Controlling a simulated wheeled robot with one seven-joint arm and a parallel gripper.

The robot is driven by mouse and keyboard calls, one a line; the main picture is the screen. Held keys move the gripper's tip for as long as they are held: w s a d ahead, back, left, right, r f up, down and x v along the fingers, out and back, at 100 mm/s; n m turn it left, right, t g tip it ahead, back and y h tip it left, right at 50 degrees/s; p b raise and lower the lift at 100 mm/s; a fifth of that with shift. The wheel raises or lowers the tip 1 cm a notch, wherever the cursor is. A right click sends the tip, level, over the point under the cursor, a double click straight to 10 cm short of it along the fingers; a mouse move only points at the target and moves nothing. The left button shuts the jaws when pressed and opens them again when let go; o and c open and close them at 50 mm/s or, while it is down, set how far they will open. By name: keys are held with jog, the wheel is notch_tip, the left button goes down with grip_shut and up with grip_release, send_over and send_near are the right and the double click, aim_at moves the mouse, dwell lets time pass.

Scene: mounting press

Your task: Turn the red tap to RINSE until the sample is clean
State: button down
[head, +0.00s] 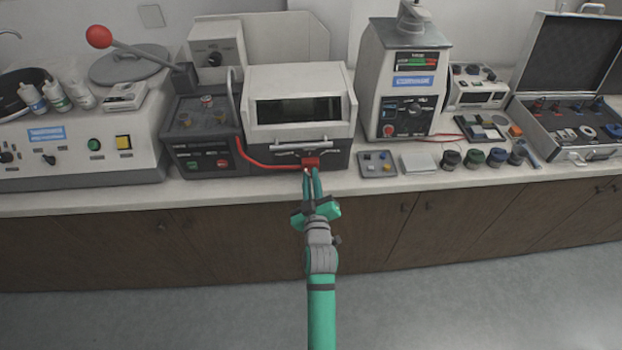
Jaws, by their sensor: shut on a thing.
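The red tap (311,161) is on the lower front of a white and dark grey machine (300,110) in the middle of the counter. My gripper (311,173) reaches up from below, with its green fingers shut on the tap. A red hose (262,166) runs from the left side of the machine toward the tap. The machine has a dark window (300,110) with a handle bar (301,143) below it. The sample cannot be made out behind the window. The lettering near the tap is too small to read.
A press with a red-ball lever (99,37) stands to the left. An open case (565,120) is at far right. The floor before the wooden cabinets is clear.

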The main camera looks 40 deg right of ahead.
jog(key=m, duration=0.7)
jog(key=shift+s+d, duration=0.1)
jog(key=m, duration=0.4)
jog(key=shift+d+m, duration=0.15)
jog(key=shift+m, duration=1.75)
jog(key=shift+s, duration=0.1)
jog(key=c, duration=1.7)
grip_release()
jog(key=shift+c, duration=0.2)
jog(key=v, duration=1.1)
